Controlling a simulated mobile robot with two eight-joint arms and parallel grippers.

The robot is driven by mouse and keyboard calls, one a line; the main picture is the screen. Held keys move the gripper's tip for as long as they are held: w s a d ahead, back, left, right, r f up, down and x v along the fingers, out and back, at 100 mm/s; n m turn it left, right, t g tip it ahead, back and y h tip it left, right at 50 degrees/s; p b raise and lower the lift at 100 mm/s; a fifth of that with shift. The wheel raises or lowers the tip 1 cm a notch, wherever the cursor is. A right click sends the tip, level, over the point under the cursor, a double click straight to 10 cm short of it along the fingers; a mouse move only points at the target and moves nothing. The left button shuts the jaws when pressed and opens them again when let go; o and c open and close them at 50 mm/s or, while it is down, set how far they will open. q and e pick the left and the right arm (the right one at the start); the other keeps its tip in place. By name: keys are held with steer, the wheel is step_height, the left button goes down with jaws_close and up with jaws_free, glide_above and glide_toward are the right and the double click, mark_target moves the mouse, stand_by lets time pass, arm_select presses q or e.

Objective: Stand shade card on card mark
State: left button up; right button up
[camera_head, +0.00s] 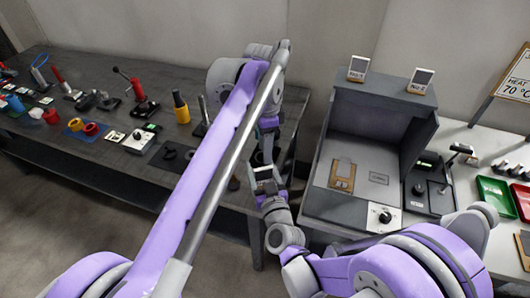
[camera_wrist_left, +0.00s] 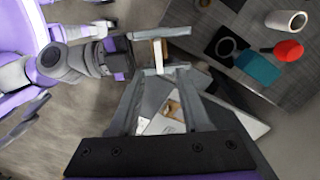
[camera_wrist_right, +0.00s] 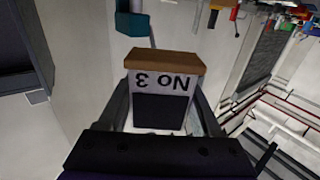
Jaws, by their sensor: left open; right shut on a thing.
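A shade card marked No 3 (camera_wrist_right: 162,85) shows upside down in the right wrist view, with a brown edge at the top. My right gripper (camera_wrist_right: 165,105) is shut on it and holds it in the air. In the head view my right gripper (camera_head: 265,172) is in the gap between bench and booth; the card is hard to make out there. My left gripper (camera_wrist_left: 165,75) is open and empty, with the right gripper and card beyond its fingers. My left arm hides it in the head view. A small outlined rectangle, likely the card mark (camera_head: 378,178), lies on the booth floor.
The grey booth (camera_head: 372,104) carries two cards (camera_head: 358,68) on top. A brown board (camera_head: 342,176) lies inside, left of the mark. A dial box (camera_head: 383,217) stands at its front. Green and red trays (camera_head: 496,195) are at right. The left bench (camera_head: 110,165) holds many tools.

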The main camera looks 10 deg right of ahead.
mark_target(265, 176)
arm_select(q)
step_height(265, 176, down, 12)
steer(key=shift+r, duration=0.1)
stand_by(0.4)
steer(key=shift+c, duration=0.3)
jaws_close()
arm_select(e)
steer(key=o, duration=1.4)
